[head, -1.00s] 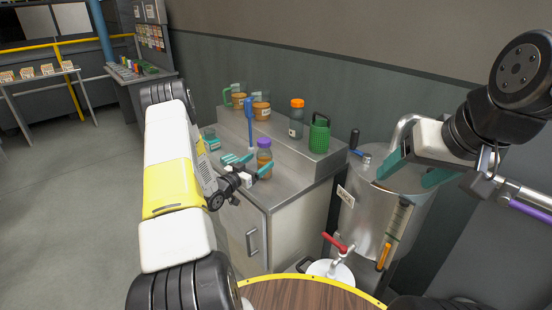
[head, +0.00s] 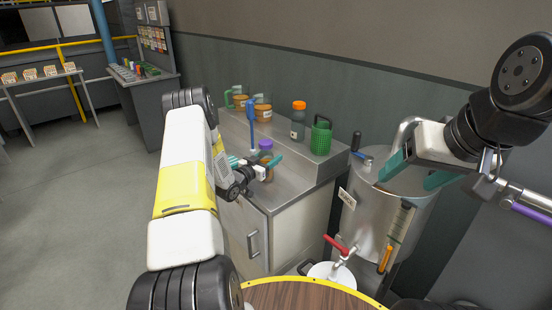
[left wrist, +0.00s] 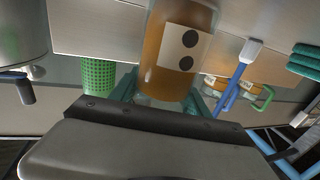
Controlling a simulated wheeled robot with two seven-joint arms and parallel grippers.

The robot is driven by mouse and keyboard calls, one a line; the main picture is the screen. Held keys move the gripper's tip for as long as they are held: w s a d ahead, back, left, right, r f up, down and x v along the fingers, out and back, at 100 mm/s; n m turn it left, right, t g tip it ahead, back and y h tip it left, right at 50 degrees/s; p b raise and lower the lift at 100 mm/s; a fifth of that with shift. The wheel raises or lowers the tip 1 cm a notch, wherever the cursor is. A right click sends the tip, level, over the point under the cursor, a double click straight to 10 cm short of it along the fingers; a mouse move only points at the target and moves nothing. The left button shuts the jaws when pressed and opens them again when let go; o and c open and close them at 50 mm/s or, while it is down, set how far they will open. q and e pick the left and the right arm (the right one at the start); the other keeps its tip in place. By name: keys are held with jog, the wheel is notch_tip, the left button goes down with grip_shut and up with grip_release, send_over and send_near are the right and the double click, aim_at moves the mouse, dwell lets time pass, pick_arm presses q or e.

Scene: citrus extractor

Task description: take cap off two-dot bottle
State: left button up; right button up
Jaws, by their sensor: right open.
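The two-dot bottle (head: 267,157) stands upright on the cabinet top with a purple cap (head: 265,144) on it. In the left wrist view the bottle (left wrist: 178,50) is amber, and its white label has two dark dots; the cap is out of that view. My left gripper (head: 258,164) is at the bottle, with its teal fingers on either side of the body below the cap. Whether they press on it is unclear. My right gripper (head: 415,172) is open and empty above the steel tank.
On the raised shelf are an orange-capped bottle (head: 298,120), a green perforated container (head: 321,138) and jars (head: 262,110). A blue-handled tool (head: 251,118) stands near the bottle. The steel tank (head: 370,215), with a red-handled tap (head: 336,245), is right of the cabinet.

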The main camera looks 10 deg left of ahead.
aim_at(269, 149)
pick_arm(q)
grip_shut()
jog(key=shift+r, duration=0.85)
jog(key=shift+s+r, duration=0.25)
jog(key=shift+r, duration=0.75)
jog(key=s+r, duration=0.1)
jog(key=s, duration=1.4)
jog(key=shift+s+a+r, duration=0.15)
jog(key=shift+s+a, duration=0.15)
jog(key=shift+a, duration=0.1)
